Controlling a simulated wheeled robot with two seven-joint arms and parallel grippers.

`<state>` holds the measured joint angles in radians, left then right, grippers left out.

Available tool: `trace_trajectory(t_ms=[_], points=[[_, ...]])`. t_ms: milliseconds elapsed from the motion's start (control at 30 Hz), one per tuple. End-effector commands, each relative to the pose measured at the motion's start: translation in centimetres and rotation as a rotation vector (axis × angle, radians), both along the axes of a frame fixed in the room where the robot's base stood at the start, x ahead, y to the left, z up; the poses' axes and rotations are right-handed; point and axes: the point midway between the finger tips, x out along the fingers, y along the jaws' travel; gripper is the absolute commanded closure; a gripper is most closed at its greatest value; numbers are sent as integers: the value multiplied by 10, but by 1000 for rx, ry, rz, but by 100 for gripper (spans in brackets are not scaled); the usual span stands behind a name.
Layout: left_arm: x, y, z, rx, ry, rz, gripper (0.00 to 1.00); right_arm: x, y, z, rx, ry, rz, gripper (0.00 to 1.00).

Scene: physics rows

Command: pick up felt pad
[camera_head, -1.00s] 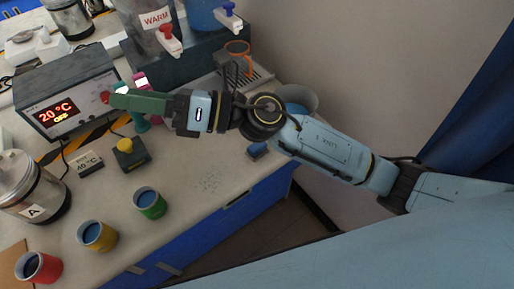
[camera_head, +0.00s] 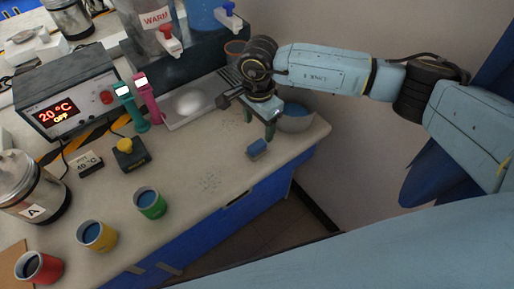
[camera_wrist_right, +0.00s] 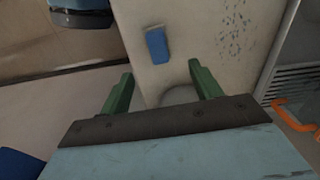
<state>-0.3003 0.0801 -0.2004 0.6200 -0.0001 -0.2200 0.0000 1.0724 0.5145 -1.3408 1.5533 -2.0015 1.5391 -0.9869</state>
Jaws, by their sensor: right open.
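The felt pad (camera_head: 257,149) is a small blue block with a paler side, lying on the bench near its right front edge. It also shows in the right wrist view (camera_wrist_right: 158,45), ahead of the fingertips. My right gripper (camera_head: 261,129) points down just behind the pad in the head view, above the bench. Its green fingers are apart in the wrist view (camera_wrist_right: 161,72), with nothing held between them. The pad lies beyond the tips, apart from them. My left gripper is not in view.
Red, yellow and green cups (camera_head: 151,204) stand along the front. A heater box (camera_head: 68,96) reads 20 °C OFF. Faint marks (camera_head: 209,183) are on the bench, which is clear left of the pad.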

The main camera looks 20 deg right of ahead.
Motion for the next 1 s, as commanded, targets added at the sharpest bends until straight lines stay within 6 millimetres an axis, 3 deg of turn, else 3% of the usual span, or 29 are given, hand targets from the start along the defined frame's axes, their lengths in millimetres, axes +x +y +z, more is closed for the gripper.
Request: trace_trajectory(t_ms=[100, 367, 700, 1000], points=[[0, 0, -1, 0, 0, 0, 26, -1, 1, -22, 1, 2, -2, 36], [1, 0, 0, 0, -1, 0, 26, -1, 2, -42, 4, 1, -1, 36], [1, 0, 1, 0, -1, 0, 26, -5, 6, -87, 4, 2, -2, 36], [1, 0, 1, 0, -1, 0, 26, -5, 6, -90, 5, -1, -1, 39]])
